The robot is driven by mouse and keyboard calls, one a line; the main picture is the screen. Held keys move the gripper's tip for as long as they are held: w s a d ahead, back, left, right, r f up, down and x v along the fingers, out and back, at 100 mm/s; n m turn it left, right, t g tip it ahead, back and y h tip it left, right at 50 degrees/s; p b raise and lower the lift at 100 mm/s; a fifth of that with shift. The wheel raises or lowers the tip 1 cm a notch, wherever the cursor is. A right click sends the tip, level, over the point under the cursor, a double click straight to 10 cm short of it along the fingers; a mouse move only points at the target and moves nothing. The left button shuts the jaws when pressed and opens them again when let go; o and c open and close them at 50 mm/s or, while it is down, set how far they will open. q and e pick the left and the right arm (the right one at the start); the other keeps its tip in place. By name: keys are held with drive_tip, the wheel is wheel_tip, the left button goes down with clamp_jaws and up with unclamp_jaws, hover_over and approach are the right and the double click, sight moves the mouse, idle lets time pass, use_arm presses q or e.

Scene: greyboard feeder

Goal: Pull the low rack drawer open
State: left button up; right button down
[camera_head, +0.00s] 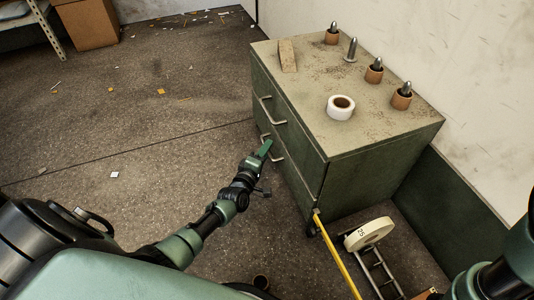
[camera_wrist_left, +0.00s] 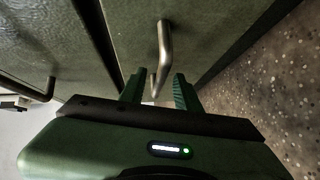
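The low drawer is the lower front panel of the green cabinet (camera_head: 300,185), and it looks shut. Its bar handle (camera_head: 279,158) is partly hidden by my left gripper (camera_head: 265,149) in the head view. In the left wrist view the metal handle (camera_wrist_left: 165,45) runs down between the two green fingers of the left gripper (camera_wrist_left: 159,90). The fingers are open, with a gap visible on each side of the bar; contact cannot be made out. My right arm shows at the lower right of the head view, but its gripper is out of frame.
An upper drawer handle (camera_head: 271,110) sits above. On the cabinet top are a white tape roll (camera_head: 341,107), a block (camera_head: 288,55) and several pegs. A yellow bar (camera_head: 337,255) and another roll (camera_head: 369,234) stand right of the cabinet's near corner.

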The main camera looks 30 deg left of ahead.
use_arm(q)
drive_tip(key=shift+w, duration=0.35)
clamp_jaws()
drive_tip(key=shift+f, duration=0.1)
idle(1.1)
